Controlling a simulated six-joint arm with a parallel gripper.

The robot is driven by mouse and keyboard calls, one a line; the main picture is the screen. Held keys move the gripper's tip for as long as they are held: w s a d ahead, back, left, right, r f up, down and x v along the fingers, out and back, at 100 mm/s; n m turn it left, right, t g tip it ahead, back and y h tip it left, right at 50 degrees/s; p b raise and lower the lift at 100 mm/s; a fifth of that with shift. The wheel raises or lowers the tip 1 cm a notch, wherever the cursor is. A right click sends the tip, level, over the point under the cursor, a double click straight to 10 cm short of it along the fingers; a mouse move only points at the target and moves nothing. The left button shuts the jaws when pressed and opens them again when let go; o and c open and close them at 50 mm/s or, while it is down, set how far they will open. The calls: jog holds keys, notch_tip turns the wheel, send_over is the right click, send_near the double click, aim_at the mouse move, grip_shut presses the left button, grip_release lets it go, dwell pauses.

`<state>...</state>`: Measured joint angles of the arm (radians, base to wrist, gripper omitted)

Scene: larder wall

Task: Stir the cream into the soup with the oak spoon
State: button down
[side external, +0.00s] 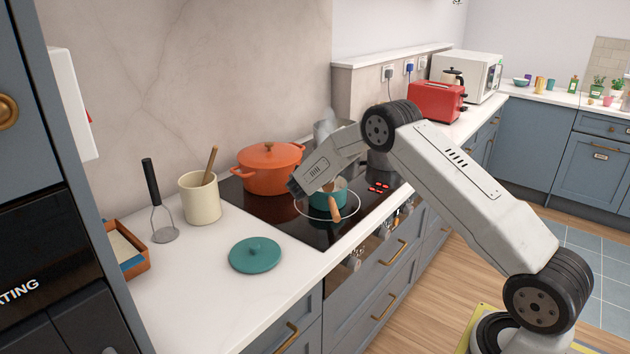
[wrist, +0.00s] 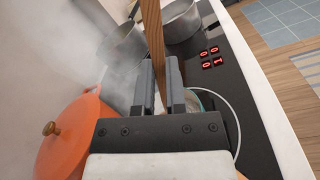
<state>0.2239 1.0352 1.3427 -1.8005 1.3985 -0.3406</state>
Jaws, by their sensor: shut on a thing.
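My gripper (wrist: 159,72) is shut on the wooden handle of the oak spoon (wrist: 152,25), which stands up between its fingers in the wrist view. In the side view my gripper is over the hob, between the orange pot and the teal saucepan (side external: 326,196); its fingertips and the spoon are hidden there. The saucepan has a wooden handle (side external: 334,214) pointing to the front edge. In the wrist view the saucepan (wrist: 206,101) is mostly behind my gripper. The spoon's lower end, the soup and any cream cannot be made out.
An orange lidded pot (side external: 262,180) stands close on the left of the hob (side external: 285,225). Steel pans (wrist: 181,20) stand behind, with steam. A teal lid (side external: 255,256), a cream crock (side external: 200,202) holding a wooden utensil and a masher (side external: 157,205) are on the left counter.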

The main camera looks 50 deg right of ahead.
jog(key=shift+w+f, duration=0.25)
jog(key=shift+f, duration=0.3)
jog(key=shift+w, duration=0.3)
